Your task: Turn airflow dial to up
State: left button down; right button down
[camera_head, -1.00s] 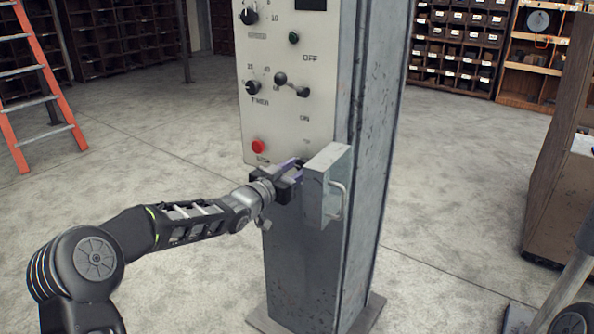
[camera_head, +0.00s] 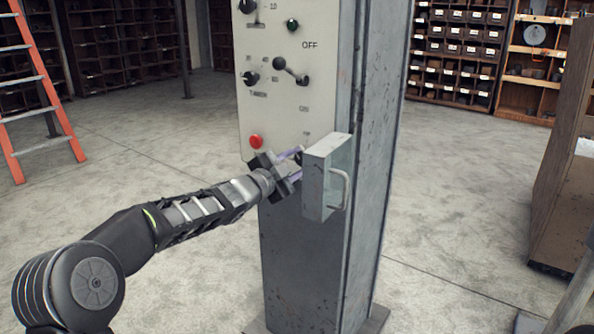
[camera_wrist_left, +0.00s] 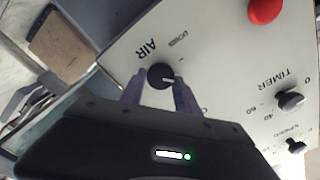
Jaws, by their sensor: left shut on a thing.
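The airflow dial (camera_wrist_left: 160,76) is a small dark round knob on the pale panel, beside the printed word AIR, in the left wrist view. Its white mark points to the right in that picture. A label that seems to read DOWN is above it; other small print by the dial is unclear. My left gripper (camera_head: 300,163) has its purple fingers on both sides of the dial and is shut on it. In the head view the dial itself is hidden behind the gripper and the handled box. My right gripper is in neither view.
A grey box with a handle (camera_head: 323,190) juts out just right of the gripper. An orange ladder (camera_head: 35,90) stands at left; the floor around the column is open.

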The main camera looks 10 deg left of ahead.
pick_arm(q)
jog(key=m+b, duration=0.1)
jog(key=m, duration=0.2)
jog(key=m+b, duration=0.1)
jog(key=shift+d+f+m+b, duration=0.1)
jog(key=shift+f+m+b, duration=0.15)
jog(key=shift+m+b, duration=0.9)
jog(key=shift+m, duration=0.75)
jog(key=c, duration=0.9)
grip_release()
jog(key=shift+r, duration=0.1)
jog(key=v, duration=0.8)
jog(key=shift+b, duration=0.35)
